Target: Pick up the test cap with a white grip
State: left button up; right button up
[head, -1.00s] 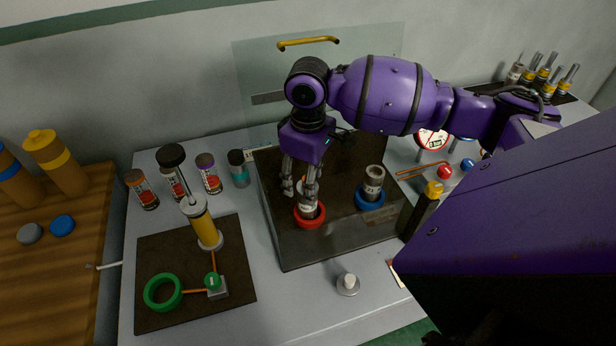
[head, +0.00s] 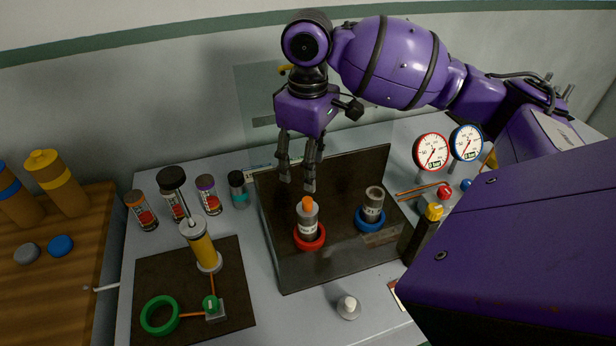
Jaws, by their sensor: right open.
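The test cap with a white grip (head: 348,306) is a small pale disc with a white knob. It stands on the grey bench near the front edge. My right gripper (head: 297,182) is open and empty in the head view. It hangs with fingers down above the back of the dark plate, well behind and to the left of the cap. A pipe with an orange top (head: 308,217) stands upright in the red ring (head: 310,242), below and in front of my right gripper. My left gripper is not in view.
A grey open pipe (head: 373,204) stands in the blue ring (head: 370,222). Dark plate (head: 290,272) lies behind the cap. A yellow-topped black bottle (head: 424,233) and two gauges (head: 431,152) are at right. A yellow pump (head: 201,245) and green ring (head: 160,315) are at left.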

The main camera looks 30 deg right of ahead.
aim_at(348, 308)
jog(key=k, duration=1.5)
